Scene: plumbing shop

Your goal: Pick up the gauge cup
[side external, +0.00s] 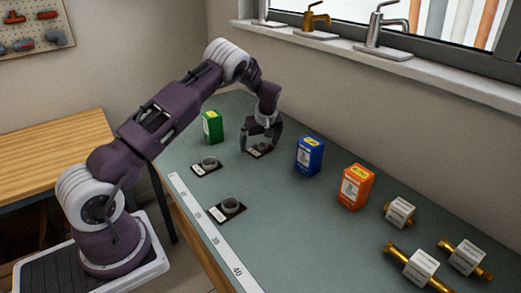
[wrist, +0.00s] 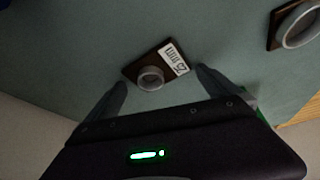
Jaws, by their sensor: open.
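Three small grey ring-shaped cups stand on dark square plates with white labels; I cannot tell which one is the gauge cup. The farthest cup (wrist: 151,79) is below and between my gripper's fingers in the wrist view, on its plate (side external: 259,149); its label appears to read "25 mm". The middle cup (side external: 208,162) and the nearest cup (side external: 231,204) stand apart, closer to the ruler strip. Another cup (wrist: 301,25) is partly cut off in the wrist view. My gripper (side external: 261,148) is open and empty, its fingers either side of the farthest cup, not visibly touching it.
A green box (side external: 212,127) stands left of my gripper, a blue box (side external: 309,156) and an orange box (side external: 355,187) to the right. Several brass fittings (side external: 421,265) lie at the right. A ruler strip (side external: 212,232) runs along the front edge of the bench (side external: 290,225).

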